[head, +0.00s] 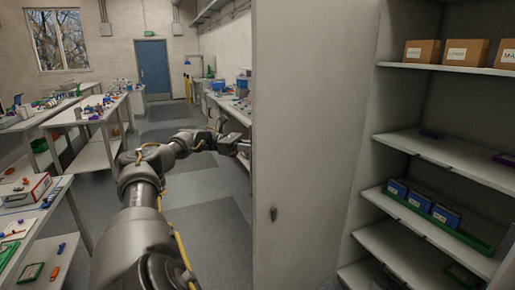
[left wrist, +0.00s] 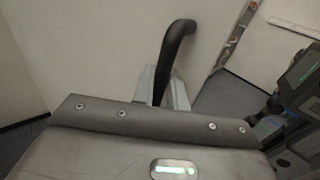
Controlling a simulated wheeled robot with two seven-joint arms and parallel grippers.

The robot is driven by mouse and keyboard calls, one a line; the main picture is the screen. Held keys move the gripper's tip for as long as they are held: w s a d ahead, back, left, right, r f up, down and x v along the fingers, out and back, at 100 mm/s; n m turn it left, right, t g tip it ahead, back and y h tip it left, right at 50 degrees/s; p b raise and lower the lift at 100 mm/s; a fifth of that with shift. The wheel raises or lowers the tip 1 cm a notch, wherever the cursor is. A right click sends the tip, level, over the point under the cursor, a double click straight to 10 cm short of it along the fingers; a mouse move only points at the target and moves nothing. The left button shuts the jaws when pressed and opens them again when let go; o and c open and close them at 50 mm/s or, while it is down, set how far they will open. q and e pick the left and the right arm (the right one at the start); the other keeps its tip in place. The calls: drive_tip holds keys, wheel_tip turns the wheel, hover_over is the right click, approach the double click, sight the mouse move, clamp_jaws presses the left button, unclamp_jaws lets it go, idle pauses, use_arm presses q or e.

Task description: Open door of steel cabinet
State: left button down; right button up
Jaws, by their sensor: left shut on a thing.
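The steel cabinet's pale grey door (head: 310,130) stands swung open in the middle of the head view, with the cabinet shelves exposed to its right. A small dark fitting (head: 273,214) shows on the door face towards me. My left arm reaches along the door's left side, and my left gripper (head: 243,148) is at its far face, partly hidden by the door edge. In the left wrist view, the curved black door handle (left wrist: 175,45) stands out from the door panel (left wrist: 90,50). My left gripper's fingers (left wrist: 163,88) are shut around the handle's near end. My right gripper is not in view.
Shelves (head: 440,150) hold cardboard boxes (head: 467,52) on top and blue boxes (head: 420,201) in a green tray (head: 465,237) lower down. Workbenches (head: 40,215) line the left, and another bench (head: 232,112) stands beyond the door. The grey floor aisle (head: 205,215) is clear.

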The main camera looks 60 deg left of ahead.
use_arm(q)
drive_tip(key=c, duration=1.5)
unclamp_jaws()
drive_tip(key=shift+w+f, duration=0.1)
drive_tip(key=shift+w, duration=0.05)
drive_tip(key=p+v, duration=0.1)
drive_tip(key=v, duration=0.6)
drive_tip(key=shift+a, duration=0.2)
drive_tip(key=shift+c, duration=0.3)
